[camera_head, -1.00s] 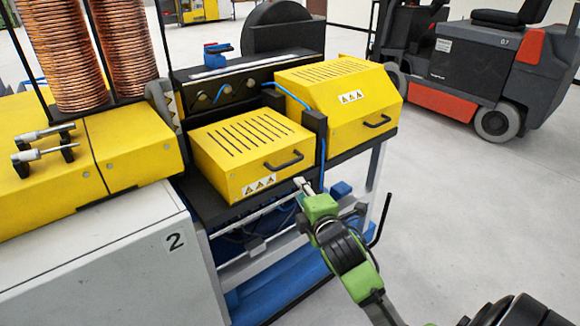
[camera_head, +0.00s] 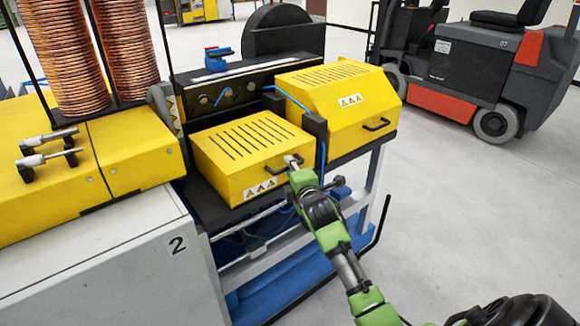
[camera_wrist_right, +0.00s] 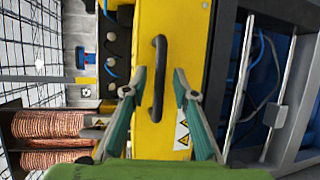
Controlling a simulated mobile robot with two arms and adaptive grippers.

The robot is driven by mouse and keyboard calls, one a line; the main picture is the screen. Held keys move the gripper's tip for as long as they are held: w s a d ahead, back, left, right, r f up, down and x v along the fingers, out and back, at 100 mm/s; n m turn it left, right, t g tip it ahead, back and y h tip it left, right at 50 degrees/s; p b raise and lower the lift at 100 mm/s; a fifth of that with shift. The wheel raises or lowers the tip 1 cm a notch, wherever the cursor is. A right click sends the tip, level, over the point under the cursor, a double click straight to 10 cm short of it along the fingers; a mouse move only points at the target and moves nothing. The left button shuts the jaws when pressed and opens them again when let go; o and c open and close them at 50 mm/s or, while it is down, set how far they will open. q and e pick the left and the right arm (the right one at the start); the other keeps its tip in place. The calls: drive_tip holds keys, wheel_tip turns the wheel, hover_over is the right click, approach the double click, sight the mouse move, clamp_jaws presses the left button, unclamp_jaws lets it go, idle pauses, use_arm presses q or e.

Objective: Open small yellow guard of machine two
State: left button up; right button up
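The small yellow guard (camera_head: 238,165) of machine two is a slotted box lid, shut, with warning triangles on its front. Its black handle (camera_head: 272,168) is partly hidden by my right gripper (camera_head: 292,160) in the head view. In the right wrist view the dark handle (camera_wrist_right: 158,78) stands out from the yellow front face (camera_wrist_right: 182,30). My right gripper (camera_wrist_right: 157,88) is open there, one finger on each side of the handle, not closed on it. Whether a finger touches it I cannot tell. My left gripper is not in view.
A larger yellow guard (camera_head: 345,112) with its own handle stands to the right, beyond a black post (camera_head: 314,140). Blue hoses run nearby. The grey cabinet marked 2 (camera_head: 100,262) is at the left. A forklift (camera_head: 460,65) stands behind; floor at the right is clear.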

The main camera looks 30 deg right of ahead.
drive_tip(key=shift+w+d, duration=0.15)
drive_tip(key=shift+w, duration=0.35)
clamp_jaws()
